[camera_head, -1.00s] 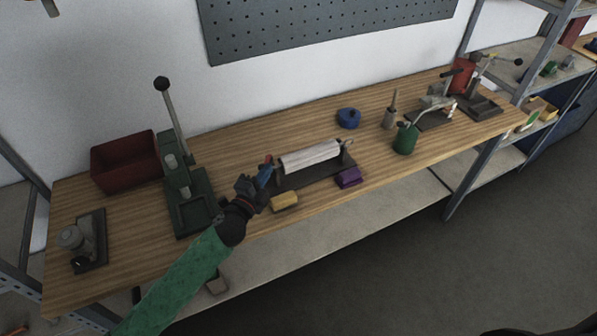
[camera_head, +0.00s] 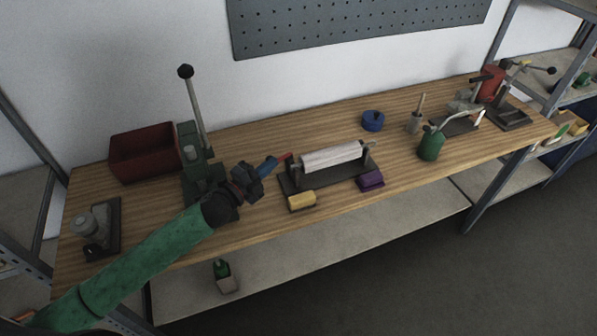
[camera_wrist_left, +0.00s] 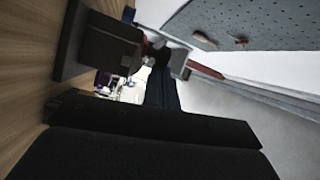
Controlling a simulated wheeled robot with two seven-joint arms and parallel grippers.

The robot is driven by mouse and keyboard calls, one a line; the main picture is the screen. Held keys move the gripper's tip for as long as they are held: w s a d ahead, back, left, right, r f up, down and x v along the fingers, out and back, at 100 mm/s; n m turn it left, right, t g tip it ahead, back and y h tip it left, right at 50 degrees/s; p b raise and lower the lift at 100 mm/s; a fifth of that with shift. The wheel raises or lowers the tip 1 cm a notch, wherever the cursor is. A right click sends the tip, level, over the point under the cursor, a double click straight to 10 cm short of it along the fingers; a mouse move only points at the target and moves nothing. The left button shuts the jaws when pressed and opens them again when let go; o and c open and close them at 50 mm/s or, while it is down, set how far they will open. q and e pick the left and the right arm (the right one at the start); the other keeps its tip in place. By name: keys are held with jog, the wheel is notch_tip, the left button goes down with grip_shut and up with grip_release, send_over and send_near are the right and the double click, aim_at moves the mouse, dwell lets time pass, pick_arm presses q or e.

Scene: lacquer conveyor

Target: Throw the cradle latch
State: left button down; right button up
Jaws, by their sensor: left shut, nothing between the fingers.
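The cradle (camera_head: 288,188) is a dark base with end posts holding a white roller (camera_head: 332,157) in the middle of the bench. A small red lever (camera_head: 285,156), apparently its latch, sticks out to the left from the roller's left end; a red bar shows in the left wrist view (camera_wrist_left: 207,71). My left gripper (camera_head: 267,166), with blue fingertips, is shut and empty just left of the red lever, close to it. I cannot tell whether they touch. In the left wrist view a dark block (camera_wrist_left: 108,47) stands beside the fingers. My right gripper is out of view.
A yellow block (camera_head: 301,201) and a purple block (camera_head: 370,181) lie at the cradle's front. A green lever press (camera_head: 190,135) and red bin (camera_head: 143,152) stand left. A green can (camera_head: 431,146) and blue round object (camera_head: 373,121) are to the right.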

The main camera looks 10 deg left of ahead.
pick_arm(q)
jog(key=shift+w+a, duration=0.2)
jog(key=shift+a, duration=0.1)
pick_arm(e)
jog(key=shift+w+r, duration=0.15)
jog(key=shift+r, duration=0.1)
